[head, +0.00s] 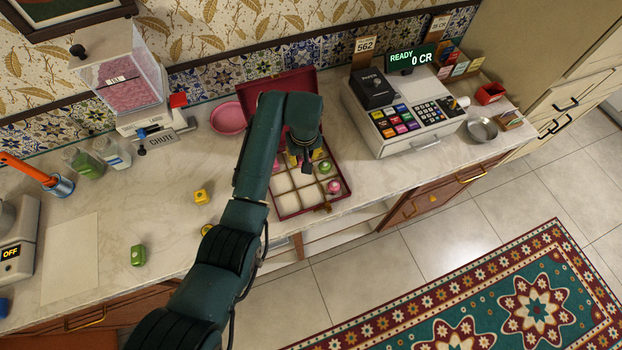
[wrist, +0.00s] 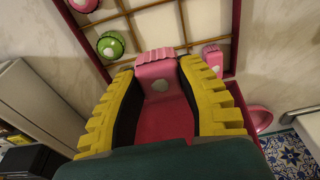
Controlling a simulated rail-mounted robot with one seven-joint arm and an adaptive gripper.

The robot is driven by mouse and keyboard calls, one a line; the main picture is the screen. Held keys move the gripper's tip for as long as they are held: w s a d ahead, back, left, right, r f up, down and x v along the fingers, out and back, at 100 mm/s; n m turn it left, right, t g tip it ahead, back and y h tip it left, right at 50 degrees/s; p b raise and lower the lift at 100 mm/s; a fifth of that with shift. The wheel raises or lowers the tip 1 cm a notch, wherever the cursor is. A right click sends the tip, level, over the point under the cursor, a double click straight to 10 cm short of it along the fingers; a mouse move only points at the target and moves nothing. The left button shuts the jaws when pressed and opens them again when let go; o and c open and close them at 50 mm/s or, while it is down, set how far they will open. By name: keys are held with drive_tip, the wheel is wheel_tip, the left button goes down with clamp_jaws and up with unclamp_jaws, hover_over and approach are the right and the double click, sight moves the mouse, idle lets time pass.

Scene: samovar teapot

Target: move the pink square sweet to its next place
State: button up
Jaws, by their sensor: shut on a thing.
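My gripper (head: 305,162) is over the back part of the open red sweet box (head: 288,204). In the head view my arm and fingers mostly hide that sweet. I cannot tell whether the sweet touches the box floor. A green round sweet (wrist: 110,46) and a pink round sweet (head: 334,187) sit in compartments on the box's right side. Another pink sweet (wrist: 213,60) shows in a compartment beside the held one.
The raised box lid (head: 304,82) stands behind my gripper. A cash register (head: 408,122) is to the right, a pink dish (head: 228,118) to the left. Yellow sweets (head: 200,196) and a green one (head: 138,255) lie on the counter at left.

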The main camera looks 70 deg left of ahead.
sight(303, 175)
wheel_tip(303, 175, down, 10)
drive_tip(key=shift+r+b, duration=0.2)
drive_tip(key=shift+b, duration=0.6)
drive_tip(key=o, duration=0.9)
drive_tip(key=shift+r, duration=0.1)
